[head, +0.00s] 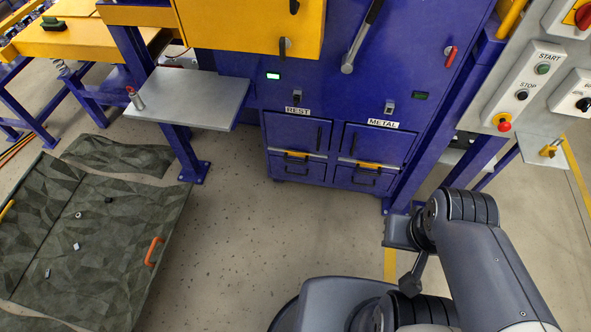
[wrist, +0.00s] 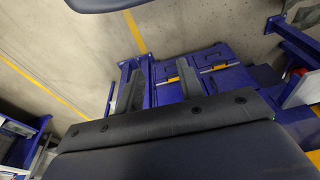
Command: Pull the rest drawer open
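The rest drawer (head: 297,168) is the lower left drawer of the blue cabinet, below the REST label (head: 298,111). It is closed, with a dark handle and a yellow latch piece (head: 297,154) at its top edge. It also seems to show in the upside-down wrist view (wrist: 213,57), right of the metal drawer (wrist: 167,72). My gripper (wrist: 160,67) is open and empty, with its two fingers apart in front of the cabinet and touching no drawer. In the head view my arm is at the lower right, and the fingers are not clear there.
The metal drawer (head: 365,179) is beside the rest drawer, also closed. A grey shelf (head: 195,98) on a blue post stands to the left. A control panel (head: 535,85) is at the right. Green mats (head: 110,235) lie at the left. The floor before the drawers (head: 270,225) is clear.

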